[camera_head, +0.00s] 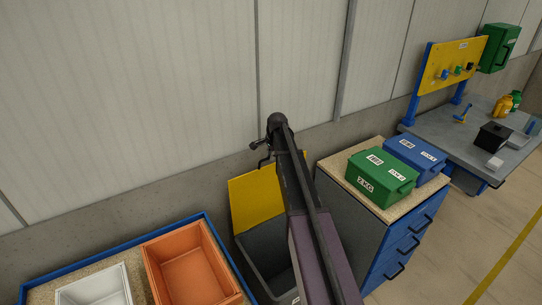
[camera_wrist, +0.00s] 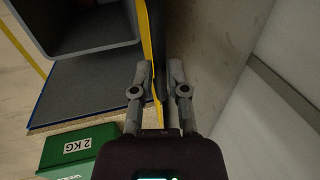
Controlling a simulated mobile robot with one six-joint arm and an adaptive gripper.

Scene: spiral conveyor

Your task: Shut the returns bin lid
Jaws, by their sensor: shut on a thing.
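The returns bin (camera_head: 262,246) is a grey open-topped bin between the blue-edged table and the drawer cabinet. Its yellow lid (camera_head: 256,198) stands raised, leaning up near the wall, so the bin's mouth is open. My gripper (camera_head: 263,153) is at the lid's top edge, and my arm hides the lid's right part and some of the bin. In the wrist view the lid (camera_wrist: 147,45) shows nearly edge-on, running down between the fingers of my gripper (camera_wrist: 161,66), which is shut on it. The grey bin (camera_wrist: 85,48) is at the upper left there.
A blue-edged table (camera_head: 130,256) holds an orange bin (camera_head: 190,268) and a white bin (camera_head: 95,287) at left. A drawer cabinet (camera_head: 345,215) with green (camera_head: 382,175) and blue (camera_head: 416,157) boxes stands close on the right. The wall (camera_head: 150,100) is close behind the lid.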

